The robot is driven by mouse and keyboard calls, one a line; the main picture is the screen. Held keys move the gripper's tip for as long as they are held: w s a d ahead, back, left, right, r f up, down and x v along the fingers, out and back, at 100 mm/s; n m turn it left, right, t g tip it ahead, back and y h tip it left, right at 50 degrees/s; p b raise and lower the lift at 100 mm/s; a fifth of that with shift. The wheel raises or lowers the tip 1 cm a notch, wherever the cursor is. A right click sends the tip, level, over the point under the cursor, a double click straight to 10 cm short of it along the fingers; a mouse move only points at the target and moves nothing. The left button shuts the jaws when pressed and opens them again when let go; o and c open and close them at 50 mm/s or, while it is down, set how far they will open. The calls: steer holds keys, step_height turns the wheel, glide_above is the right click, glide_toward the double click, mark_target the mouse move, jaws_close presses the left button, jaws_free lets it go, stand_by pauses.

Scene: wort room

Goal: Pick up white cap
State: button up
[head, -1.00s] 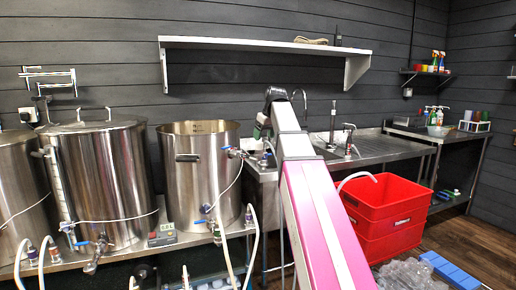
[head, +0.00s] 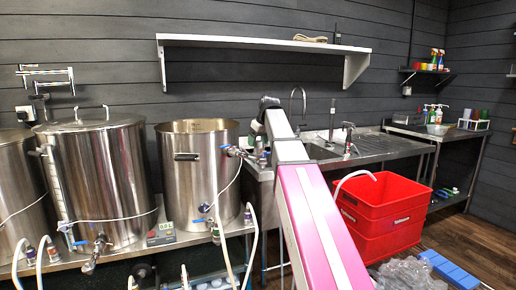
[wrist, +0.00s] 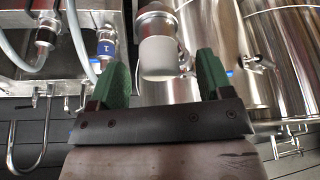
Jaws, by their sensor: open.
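The white cap (wrist: 158,57) is a short white cylinder on the end of a steel fitting (wrist: 155,22) in the wrist view. My gripper (wrist: 164,66) has two green fingers and is open. In the wrist picture, the cap shows in the gap between the fingertips, with clear space on both sides. I cannot tell how deep it sits between them. No finger visibly touches it. In the head view I cannot make out the cap, and my pink and grey arm covers part of the sink bench.
Steel kettles with valves and hoses, including an open pot (head: 200,170), stand on the left bench. A steel sink bench (head: 370,148) is behind my arm. Red crates (head: 383,215) stand at the right, with clear bottles (head: 405,274) and a blue block (head: 448,268) in front.

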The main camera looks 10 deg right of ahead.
mark_target(257, 146)
steer(key=shift+x, duration=1.6)
steer(key=c, duration=1)
steer(key=shift+r, duration=0.15)
steer(key=shift+r, duration=0.55)
steer(key=r, duration=0.1)
steer(key=a+r, duration=0.1)
steer(key=r, duration=0.1)
steer(key=shift+w+a+r, duration=0.15)
steer(key=shift+r, duration=0.15)
steer(key=w+a+r, duration=0.2)
steer(key=a+r, duration=0.4)
steer(key=a, duration=0.4)
steer(key=shift+a, duration=0.1)
steer(key=shift+r, duration=0.1)
